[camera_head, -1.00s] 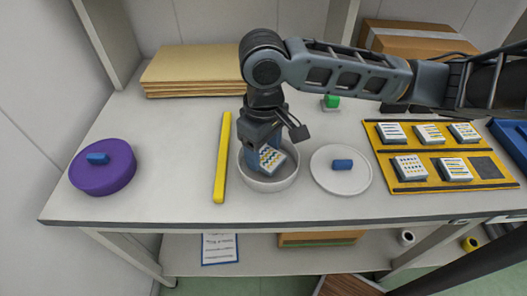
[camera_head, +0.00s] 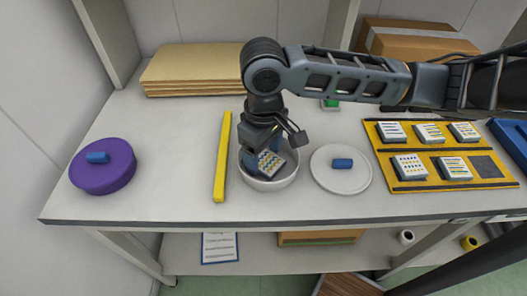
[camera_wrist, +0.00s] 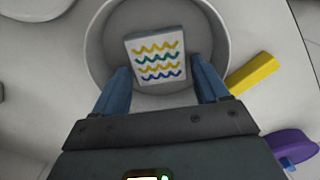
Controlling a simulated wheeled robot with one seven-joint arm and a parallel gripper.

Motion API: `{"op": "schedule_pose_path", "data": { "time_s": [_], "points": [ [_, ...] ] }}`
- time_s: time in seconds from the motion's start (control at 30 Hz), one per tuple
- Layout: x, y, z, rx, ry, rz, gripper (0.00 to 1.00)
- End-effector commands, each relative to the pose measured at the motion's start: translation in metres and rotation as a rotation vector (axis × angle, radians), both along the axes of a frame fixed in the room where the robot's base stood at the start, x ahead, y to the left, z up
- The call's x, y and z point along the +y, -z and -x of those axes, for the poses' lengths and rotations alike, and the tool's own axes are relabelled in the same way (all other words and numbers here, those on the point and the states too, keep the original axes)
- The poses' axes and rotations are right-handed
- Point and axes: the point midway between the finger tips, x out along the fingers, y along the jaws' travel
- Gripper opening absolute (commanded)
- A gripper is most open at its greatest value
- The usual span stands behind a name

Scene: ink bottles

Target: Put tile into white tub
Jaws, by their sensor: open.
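The tile (camera_wrist: 156,58), white with wavy yellow, teal and blue lines, is inside the white tub (camera_wrist: 95,45) in the wrist view. In the head view the tile (camera_head: 271,163) appears tilted within the round tub (camera_head: 283,183). My gripper (camera_wrist: 162,85) is open, with its blue fingers apart on either side of the tile's near end. In the head view my gripper (camera_head: 262,155) is low over the tub and hides part of its rim and inside.
A yellow bar (camera_head: 222,158) and a purple round lid (camera_head: 104,172) with a blue knob lie left of the tub. A white round lid (camera_head: 325,175) with a blue knob lies right. A yellow rack (camera_head: 408,183) holds several tiles and has one dark empty slot.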

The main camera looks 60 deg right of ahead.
Motion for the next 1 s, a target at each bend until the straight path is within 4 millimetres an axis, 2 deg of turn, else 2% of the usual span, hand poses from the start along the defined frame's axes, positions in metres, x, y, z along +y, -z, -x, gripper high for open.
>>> {"op": "schedule_pose_path", "data": {
  "time_s": [0.17,0.4,0.6,0.77,1.0],
  "points": [
    [0.000,-0.026,-0.001,-0.003,-0.002,0.000,0.74],
    [0.000,-0.076,-0.001,-0.003,-0.002,0.000,0.74],
    [0.000,-0.107,-0.001,-0.002,-0.001,0.001,0.74],
    [0.000,-0.118,0.000,-0.001,-0.001,0.000,0.74],
    [0.004,-0.119,-0.003,-0.010,-0.005,-0.011,0.74]
  ]
}}
